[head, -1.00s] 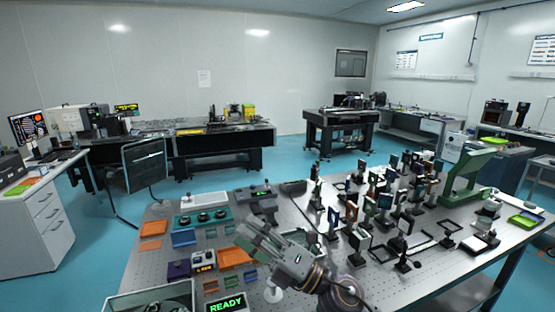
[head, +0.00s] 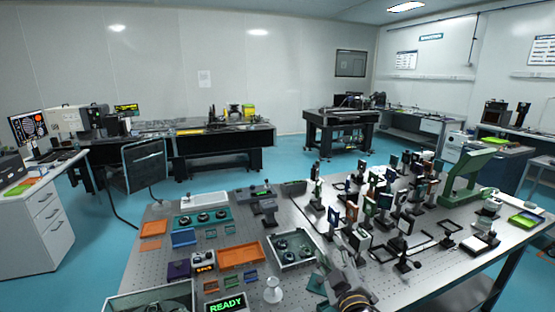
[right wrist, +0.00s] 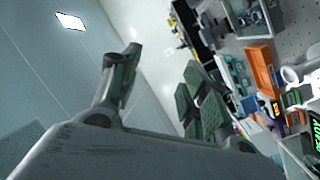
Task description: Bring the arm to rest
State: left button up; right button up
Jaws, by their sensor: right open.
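My right gripper (head: 322,291) is low in the head view, right of the white pedestal-shaped piece (head: 273,290). Part of its arm is cut off by the bottom edge. In the right wrist view the gripper's two fingers (right wrist: 162,70) stand apart with nothing between them. My left gripper is not in view.
The perforated optical table (head: 190,275) holds a grey tray with round parts (head: 292,252), an orange tray (head: 240,255) and a READY display (head: 226,305). Several upright optic mounts (head: 385,205) crowd the right side, with a green frame (head: 468,178) behind them.

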jog(key=s+d+f+m+g+h, duration=0.1)
jog(key=s+d+f+m+g, duration=0.3)
jog(key=s+f+g, duration=0.55)
jog(key=s+d+f+m+g, duration=0.3)
jog(key=s+d+f+g, duration=0.15)
jog(key=s+f, duration=0.95)
notch_tip(320, 180, down, 32)
jog(key=s+a+g, duration=0.1)
jog(key=s+g, duration=0.1)
jog(key=s, duration=0.1)
jog(key=s+d+f, duration=0.2)
jog(key=s+f, duration=0.8)
jog(key=s, duration=0.1)
jog(key=s+d+f+g, duration=0.1)
jog(key=s+d+f, duration=0.1)
jog(key=s+f, duration=0.8)
jog(key=shift+s+f+h, duration=0.3)
jog(key=shift+s+f, duration=0.1)
jog(key=shift+s, duration=0.25)
